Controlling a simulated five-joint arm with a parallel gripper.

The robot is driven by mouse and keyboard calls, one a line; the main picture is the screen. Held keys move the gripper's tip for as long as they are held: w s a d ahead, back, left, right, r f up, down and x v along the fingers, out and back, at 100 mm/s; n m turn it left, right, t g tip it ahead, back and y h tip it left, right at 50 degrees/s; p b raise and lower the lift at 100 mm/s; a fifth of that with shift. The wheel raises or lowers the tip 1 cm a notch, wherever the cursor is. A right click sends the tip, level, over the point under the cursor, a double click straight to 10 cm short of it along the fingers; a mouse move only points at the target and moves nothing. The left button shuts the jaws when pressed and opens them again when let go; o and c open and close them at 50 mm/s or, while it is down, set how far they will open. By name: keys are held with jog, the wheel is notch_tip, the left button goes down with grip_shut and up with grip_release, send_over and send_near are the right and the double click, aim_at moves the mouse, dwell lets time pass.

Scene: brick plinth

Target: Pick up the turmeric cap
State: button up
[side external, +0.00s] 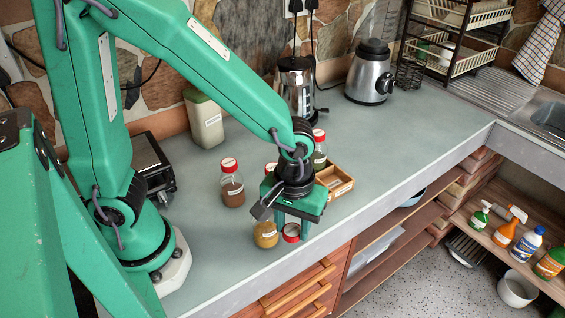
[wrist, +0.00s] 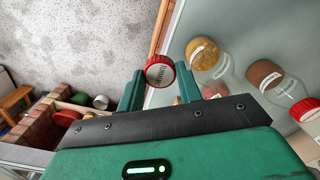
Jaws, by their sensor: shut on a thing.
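I cannot tell whether the cap touches the counter. The turmeric jar (side external: 265,235), clear with yellow powder, stands open just left of the gripper and shows in the wrist view (wrist: 203,57). My gripper hides part of its upper side.
A red-capped jar of brown powder (side external: 232,188) stands behind left. Another red-capped jar (side external: 319,150) and a wooden box (side external: 340,184) stand behind the gripper. A canister (side external: 206,120), kettle (side external: 296,85) and blender (side external: 370,75) line the back. The counter at right is clear.

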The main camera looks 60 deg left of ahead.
aim_at(289, 233)
jog(key=shift+s+d+r, duration=1.05)
jog(key=shift+s+d, duration=0.15)
jog(key=shift+s, duration=0.15)
jog(key=shift+a+r, duration=0.1)
jog(key=shift+w+a+r, duration=0.15)
jog(key=shift+a, duration=0.05)
jog(key=a+r, duration=0.8)
jog(key=a, duration=0.1)
jog(key=shift+w+a+n, duration=0.15)
jog(key=shift+w+n, duration=0.15)
jog(key=shift+w, duration=0.1)
jog(key=shift+f, duration=0.2)
jog(key=shift+f, duration=3)
jog(key=shift+f, duration=0.2)
